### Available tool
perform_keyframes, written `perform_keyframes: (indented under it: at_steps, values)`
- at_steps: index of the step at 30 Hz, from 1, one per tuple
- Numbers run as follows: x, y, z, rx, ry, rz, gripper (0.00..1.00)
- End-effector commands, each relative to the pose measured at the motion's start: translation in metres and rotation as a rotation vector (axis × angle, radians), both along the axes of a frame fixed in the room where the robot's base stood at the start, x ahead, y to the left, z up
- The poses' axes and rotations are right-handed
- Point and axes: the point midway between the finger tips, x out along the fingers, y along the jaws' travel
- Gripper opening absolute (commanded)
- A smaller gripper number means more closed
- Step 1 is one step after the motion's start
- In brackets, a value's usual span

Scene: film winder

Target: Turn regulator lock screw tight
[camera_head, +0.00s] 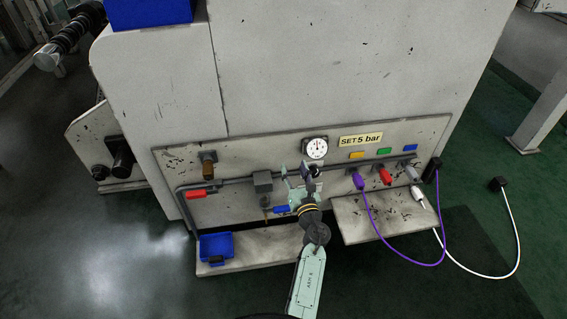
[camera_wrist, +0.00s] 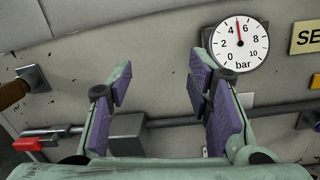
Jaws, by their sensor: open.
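My gripper (camera_head: 297,177) is open and empty in front of the pipe panel, below and a little left of the round gauge (camera_head: 315,147). In the wrist view my gripper (camera_wrist: 162,78) shows its purple pads wide apart, with bare panel and pipe between them. The gauge (camera_wrist: 238,45) is behind the right finger, its needle near 5 bar. A grey block (camera_wrist: 128,133) on the pipe shows low between the fingers; it also shows in the head view (camera_head: 263,182). I cannot make out the regulator lock screw; the gripper and wrist may hide it.
A blue handle (camera_head: 281,209) is close left of my wrist. A red handle (camera_head: 196,194) and brass fitting (camera_head: 208,165) are further left. A blue bin (camera_head: 217,246) stands on the lower left shelf.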

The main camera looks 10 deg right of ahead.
Motion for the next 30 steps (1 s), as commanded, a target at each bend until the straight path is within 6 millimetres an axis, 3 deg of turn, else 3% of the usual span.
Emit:
perform_keyframes:
  at_steps: [6,12,30]
  values:
    - [0.012,0.022,0.032,0.076,-0.058,0.040,0.46]
    - [0.016,0.033,0.049,0.119,-0.086,0.062,0.46]
    - [0.017,0.036,0.052,0.131,-0.092,0.066,0.46]
